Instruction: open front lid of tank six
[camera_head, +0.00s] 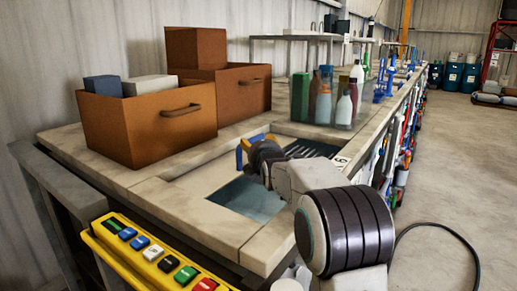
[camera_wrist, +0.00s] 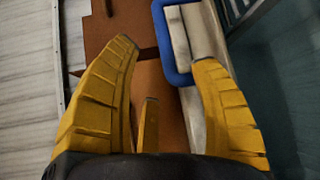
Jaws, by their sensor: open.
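Tank six, with its number plate (camera_head: 341,162), is set in the near end of the bench, partly behind my arm. Blue-green liquid (camera_head: 255,200) shows in its near opening, and ribbed slats (camera_head: 312,148) show in the far part. My gripper (camera_head: 242,153) is over the tank's far left side. A blue loop handle (camera_wrist: 162,45) is just beyond my fingertips (camera_wrist: 165,52) in the wrist view, between them and nearer the right finger. The fingers are spread and empty. Which panel the handle belongs to, and the lid's outline, I cannot tell.
Brown bins (camera_head: 150,122) stand left of the tank. Bottles (camera_head: 325,95) stand behind it. A yellow button panel (camera_head: 155,255) is on the near front edge. Tools hang along the right bench side (camera_head: 400,140).

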